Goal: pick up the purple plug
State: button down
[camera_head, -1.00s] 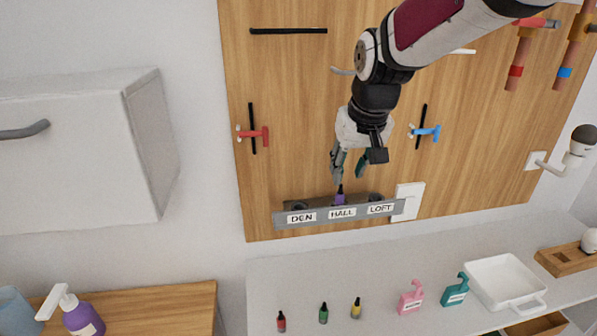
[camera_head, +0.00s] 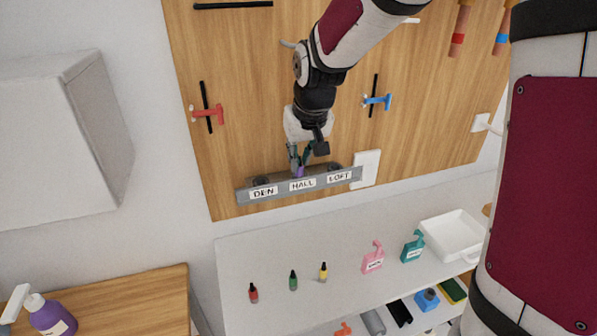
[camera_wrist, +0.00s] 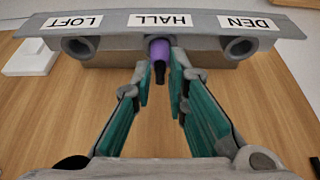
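The purple plug (camera_head: 299,171) stands in the middle socket of the grey rail (camera_head: 243,196), behind the HALL label. It also shows in the wrist view as a purple body (camera_wrist: 160,50) with a dark tip. My gripper (camera_head: 300,160) is at the plug from above. In the wrist view its two teal-padded fingers (camera_wrist: 160,88) are apart, one on each side of the plug's dark tip, with a gap on both sides. The sockets behind DEN (camera_wrist: 241,46) and LOFT (camera_wrist: 79,46) look empty.
The rail is fixed to a wooden board (camera_head: 250,60) with red (camera_head: 208,114) and blue (camera_head: 376,101) valve handles above. A white plate (camera_head: 366,169) is right of the rail. Below, a shelf (camera_head: 330,250) holds red, green and yellow bottles and two dispensers.

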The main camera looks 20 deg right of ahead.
dwell(0.4)
jog(key=shift+r, duration=0.55)
notch_tip(320, 180, up, 2)
jog(key=shift+w+r+b, duration=0.1)
jog(key=shift+r+b, duration=0.1)
jog(key=shift+b, duration=0.3)
jog(key=s+d, duration=0.2)
jog(key=s, duration=0.6)
jog(key=s+d+r, duration=0.1)
jog(key=s+d, duration=0.1)
jog(key=s, duration=0.5)
jog(key=shift+s+r+b, duration=0.25)
jog(key=shift+s+b, duration=0.1)
jog(key=shift+d, duration=0.1)
jog(key=shift+w, duration=0.15)
